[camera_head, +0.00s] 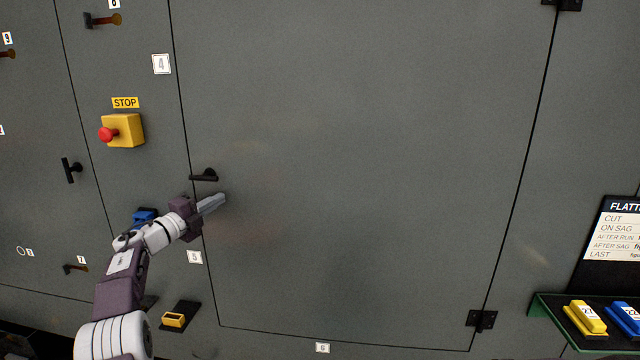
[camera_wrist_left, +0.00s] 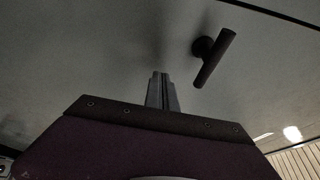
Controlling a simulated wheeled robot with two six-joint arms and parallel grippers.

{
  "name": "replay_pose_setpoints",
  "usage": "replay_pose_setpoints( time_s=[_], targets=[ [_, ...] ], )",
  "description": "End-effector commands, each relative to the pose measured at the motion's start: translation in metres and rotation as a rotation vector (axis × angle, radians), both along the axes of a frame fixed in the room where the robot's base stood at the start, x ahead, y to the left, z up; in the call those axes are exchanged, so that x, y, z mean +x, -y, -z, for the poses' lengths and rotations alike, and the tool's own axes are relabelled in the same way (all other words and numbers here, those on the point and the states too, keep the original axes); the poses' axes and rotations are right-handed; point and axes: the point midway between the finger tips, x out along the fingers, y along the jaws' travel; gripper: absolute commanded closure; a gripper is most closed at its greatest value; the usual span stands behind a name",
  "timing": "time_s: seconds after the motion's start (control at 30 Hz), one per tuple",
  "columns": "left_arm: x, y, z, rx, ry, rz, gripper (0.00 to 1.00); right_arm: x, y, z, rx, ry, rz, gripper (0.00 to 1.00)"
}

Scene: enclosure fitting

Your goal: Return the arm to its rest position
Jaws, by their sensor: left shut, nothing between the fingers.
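My left arm comes in from the lower left in the head view. Its gripper (camera_head: 222,198) is shut and empty, in front of the large grey door (camera_head: 370,150), just below and right of the black door handle (camera_head: 205,175). In the left wrist view the shut fingers (camera_wrist_left: 162,80) point at the grey panel, and the black handle (camera_wrist_left: 214,58) stands to their right, apart from them. The door looks closed in its frame. My right gripper is in neither view.
A yellow stop box with a red button (camera_head: 122,131) is on the panel at the left. A blue part (camera_head: 143,217) sits partly behind my arm. A yellow block on a black holder (camera_head: 174,319) is below. A green-edged shelf (camera_head: 560,322) holds yellow and blue blocks at right.

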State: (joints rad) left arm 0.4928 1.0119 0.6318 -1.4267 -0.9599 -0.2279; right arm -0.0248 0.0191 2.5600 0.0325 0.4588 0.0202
Motion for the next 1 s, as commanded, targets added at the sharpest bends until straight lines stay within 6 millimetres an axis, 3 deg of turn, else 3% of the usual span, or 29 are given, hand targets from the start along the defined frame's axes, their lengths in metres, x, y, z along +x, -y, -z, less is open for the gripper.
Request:
replay_pose_setpoints(
  time_s=[0.03, 0.1, 0.17, 0.27, 0.37, 0.47, 0.6, 0.7, 0.83, 0.9, 1.0],
  targets=[
    [-0.003, 0.044, -0.031, -0.042, 0.012, 0.047, 1.00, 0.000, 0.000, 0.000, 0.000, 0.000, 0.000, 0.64],
    [-0.011, 0.097, -0.065, -0.170, -0.010, 0.061, 1.00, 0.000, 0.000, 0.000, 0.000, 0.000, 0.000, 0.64],
    [-0.019, 0.124, -0.076, -0.303, -0.064, 0.029, 1.00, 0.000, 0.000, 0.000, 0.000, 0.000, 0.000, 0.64],
    [-0.040, 0.150, -0.062, -0.525, -0.216, -0.078, 1.00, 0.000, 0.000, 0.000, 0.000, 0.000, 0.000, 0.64],
    [-0.078, 0.159, -0.007, -0.731, -0.435, -0.246, 1.00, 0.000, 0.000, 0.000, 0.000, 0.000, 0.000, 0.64],
    [-0.133, 0.157, 0.071, -0.892, -0.677, -0.452, 1.00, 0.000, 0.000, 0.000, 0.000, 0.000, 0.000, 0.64],
    [-0.222, 0.149, 0.170, -1.026, -0.965, -0.740, 1.00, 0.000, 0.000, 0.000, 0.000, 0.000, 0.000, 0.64],
    [-0.293, 0.141, 0.230, -1.091, -1.150, -0.956, 1.00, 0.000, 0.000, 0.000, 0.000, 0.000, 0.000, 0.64],
    [-0.374, 0.140, 0.284, -1.135, -1.349, -1.210, 1.00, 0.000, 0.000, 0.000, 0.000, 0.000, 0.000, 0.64],
    [-0.408, 0.142, 0.298, -1.151, -1.427, -1.316, 1.00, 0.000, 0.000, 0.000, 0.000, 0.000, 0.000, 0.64],
    [-0.436, 0.146, 0.306, -1.172, -1.502, -1.426, 1.00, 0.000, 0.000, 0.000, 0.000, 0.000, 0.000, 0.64]
  ],
)
